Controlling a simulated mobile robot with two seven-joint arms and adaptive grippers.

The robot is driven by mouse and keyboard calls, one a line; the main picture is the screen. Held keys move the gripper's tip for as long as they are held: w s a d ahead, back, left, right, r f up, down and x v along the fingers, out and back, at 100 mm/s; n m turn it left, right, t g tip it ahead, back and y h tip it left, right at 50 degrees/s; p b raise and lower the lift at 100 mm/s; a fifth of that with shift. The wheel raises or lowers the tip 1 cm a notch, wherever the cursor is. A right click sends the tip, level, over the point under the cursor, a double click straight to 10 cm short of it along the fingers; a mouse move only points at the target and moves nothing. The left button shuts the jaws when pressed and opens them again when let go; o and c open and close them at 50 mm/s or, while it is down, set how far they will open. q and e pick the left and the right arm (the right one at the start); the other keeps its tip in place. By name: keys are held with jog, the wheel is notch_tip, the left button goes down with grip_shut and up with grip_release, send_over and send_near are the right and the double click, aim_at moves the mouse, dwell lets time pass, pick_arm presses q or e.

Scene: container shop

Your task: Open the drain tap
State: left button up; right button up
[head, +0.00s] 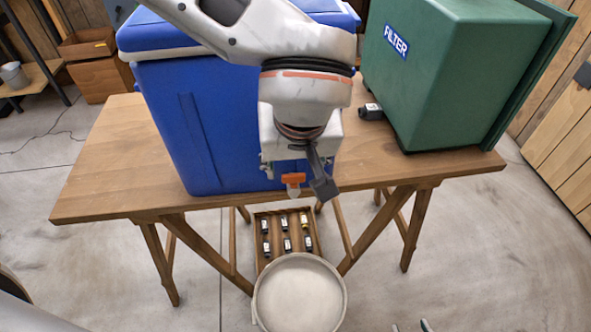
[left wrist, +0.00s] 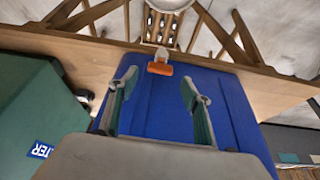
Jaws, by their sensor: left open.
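The drain tap (head: 293,179) has an orange handle and a whitish spout. It sits low on the front of the blue cooler (head: 205,120). The tap also shows in the left wrist view (left wrist: 160,69), beyond the fingertips and roughly between their lines. My left gripper (head: 296,174) is open at the cooler's front; its fingers (left wrist: 160,79) are apart with nothing between them. I cannot tell whether a finger touches the cooler. Small tips at the bottom edge look like my right gripper (head: 411,327); the rest is cut off.
A round pale bucket (head: 341,300) stands on the floor below the tap. Behind it is a wooden crate (head: 257,243) with several small dark bottles. A green filter box (head: 450,80) and a small black item (head: 371,112) are on the wooden table (head: 110,165). The table's left end is clear.

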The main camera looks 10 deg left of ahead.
aim_at(293, 175)
pick_arm(q)
jog(key=x, duration=0.3)
jog(key=shift+f, duration=0.15)
jog(key=shift+w+f+b, duration=0.1)
jog(key=shift+f+b, duration=0.05)
jog(key=shift+b, duration=0.15)
pick_arm(e)
jog(key=shift+w+a+r, duration=0.2)
jog(key=shift+w, duration=0.05)
pick_arm(q)
jog(key=c, duration=1.1)
jog(key=shift+c, duration=0.2)
pick_arm(e)
jog(key=shift+s, duration=0.1)
